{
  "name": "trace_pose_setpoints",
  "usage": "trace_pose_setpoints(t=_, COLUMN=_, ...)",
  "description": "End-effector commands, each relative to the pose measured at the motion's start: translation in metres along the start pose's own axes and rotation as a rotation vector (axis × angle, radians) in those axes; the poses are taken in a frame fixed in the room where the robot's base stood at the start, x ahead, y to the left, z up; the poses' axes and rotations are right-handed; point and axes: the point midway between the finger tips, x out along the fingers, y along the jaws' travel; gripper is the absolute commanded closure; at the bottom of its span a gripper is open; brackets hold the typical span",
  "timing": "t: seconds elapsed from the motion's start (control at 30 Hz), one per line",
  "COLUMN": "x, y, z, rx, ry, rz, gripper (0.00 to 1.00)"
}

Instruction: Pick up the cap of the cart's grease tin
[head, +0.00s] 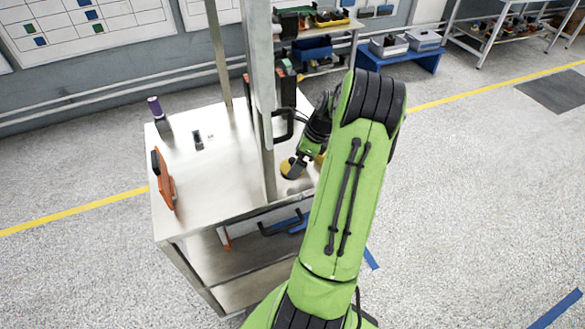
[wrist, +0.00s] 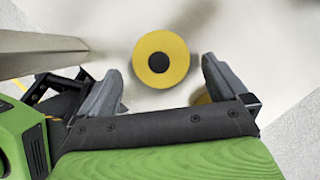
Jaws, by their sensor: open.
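A round yellow disc with a black centre (wrist: 161,60), which looks like the grease tin's cap, shows on the pale cart top in the wrist view. My gripper (wrist: 162,78) is open and empty, with one finger to each side of the disc's near edge and a gap on both sides. In the head view my gripper (head: 296,172) is low over the cart's right part, beside a yellow piece (head: 285,167). A second yellow thing (wrist: 203,99) is mostly hidden behind the right finger. I cannot tell whether the disc sits on a tin.
The cart (head: 215,190) has a metal post (head: 266,150) close left of my gripper. A purple-topped bottle (head: 155,108), a small dark switch-like part (head: 198,140) and an orange frame (head: 163,178) stand farther left. The cart top's middle is clear.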

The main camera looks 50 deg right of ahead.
Motion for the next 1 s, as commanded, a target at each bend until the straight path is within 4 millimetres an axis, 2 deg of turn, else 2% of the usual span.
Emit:
trace_pose_setpoints(t=0.03, x=0.011, y=0.001, z=0.001, rx=-0.002, ry=-0.001, rz=0.004, gripper=0.0)
trace_pose_setpoints(t=0.1, x=0.019, y=0.0, z=0.001, rx=-0.003, ry=-0.001, rz=0.002, gripper=0.0)
trace_pose_setpoints(t=0.33, x=0.022, y=0.0, z=0.001, rx=-0.002, ry=-0.001, rz=0.0, gripper=0.0)
trace_pose_setpoints(t=0.7, x=0.021, y=0.0, z=0.001, rx=-0.002, ry=-0.001, rz=0.0, gripper=0.55)
trace_pose_setpoints(t=0.9, x=0.02, y=0.0, z=0.001, rx=-0.003, ry=-0.001, rz=-0.001, gripper=0.55)
trace_pose_setpoints(t=1.0, x=0.009, y=-0.001, z=0.006, rx=-0.003, ry=-0.002, rz=-0.004, gripper=0.55)
